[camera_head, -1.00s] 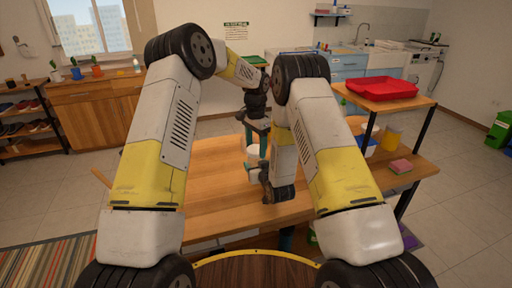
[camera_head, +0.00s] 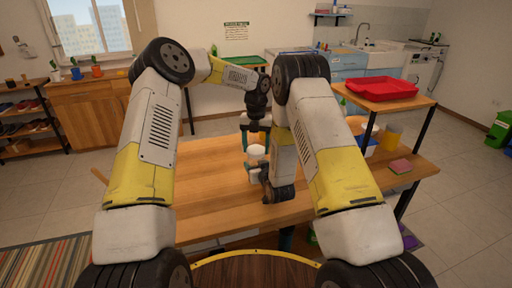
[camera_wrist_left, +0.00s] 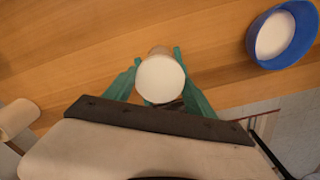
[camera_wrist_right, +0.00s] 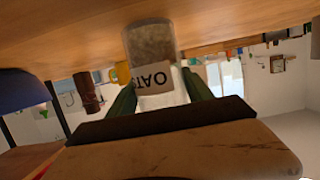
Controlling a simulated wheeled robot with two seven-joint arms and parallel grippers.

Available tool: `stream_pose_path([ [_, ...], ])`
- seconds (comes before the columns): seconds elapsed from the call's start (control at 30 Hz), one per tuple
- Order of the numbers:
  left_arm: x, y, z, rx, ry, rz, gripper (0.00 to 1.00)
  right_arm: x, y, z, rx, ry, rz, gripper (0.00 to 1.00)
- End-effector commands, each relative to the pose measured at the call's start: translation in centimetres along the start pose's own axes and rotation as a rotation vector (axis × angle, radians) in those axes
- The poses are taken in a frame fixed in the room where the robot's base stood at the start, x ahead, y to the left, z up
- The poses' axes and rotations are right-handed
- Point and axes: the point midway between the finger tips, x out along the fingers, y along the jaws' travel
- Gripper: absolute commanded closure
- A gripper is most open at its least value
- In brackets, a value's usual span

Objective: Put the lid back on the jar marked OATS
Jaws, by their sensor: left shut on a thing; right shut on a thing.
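The OATS jar (camera_wrist_right: 152,75) shows upside down in the right wrist view, with clear walls, brownish contents and a pale label. My right gripper (camera_wrist_right: 160,88) is shut on the jar, one green finger on each side. In the head view my right arm hides much of the jar (camera_head: 256,174). My left gripper (camera_head: 256,142) is above it, pointing down and shut on the white lid (camera_head: 257,153). In the left wrist view the round lid (camera_wrist_left: 160,80) is between the teal fingers. I cannot tell whether the lid touches the jar's rim.
The wooden table (camera_head: 215,180) is largely clear to the left. A sponge (camera_head: 400,167), a yellow cup (camera_head: 393,138) and a blue container stand at the right. A red tray (camera_head: 381,88) sits on a raised shelf. A blue bowl (camera_wrist_left: 285,40) with white inside shows in the left wrist view.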

Motion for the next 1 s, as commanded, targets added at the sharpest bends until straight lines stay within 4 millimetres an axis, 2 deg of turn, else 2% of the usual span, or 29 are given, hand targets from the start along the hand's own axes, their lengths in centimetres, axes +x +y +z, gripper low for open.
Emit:
stream_pose_path([
  [0.03, -0.1, 0.0, 0.1, 0.069, -0.003, 0.0, 0.74, 0.0, 0.0, 0.1, 0.0, -0.002, -0.001, 1.0],
  [0.17, -0.1, 0.0, 0.1, 0.053, -0.004, 0.001, 0.74, 0.0, 0.0, 0.1, 0.0, -0.002, -0.001, 1.0],
  [0.2, -0.1, 0.0, 0.1, 0.052, -0.004, 0.001, 0.32, 0.0, 0.0, 0.1, 0.0, -0.002, -0.001, 1.0],
  [0.3, -0.1, 0.0, 0.1, 0.052, -0.003, 0.001, 0.14, 0.0, 0.0, 0.1, 0.0, -0.002, -0.001, 1.0],
  [0.67, -0.3, 0.0, 0.0, 0.05, -0.002, 0.0, 0.14, 0.0, 0.0, 0.0, 0.0, -0.001, -0.001, 1.0],
  [1.0, -4.2, 0.0, 0.1, 0.05, -0.003, 0.0, 0.14, 0.0, 0.0, 0.0, 0.0, 0.0, -0.001, 1.0],
])
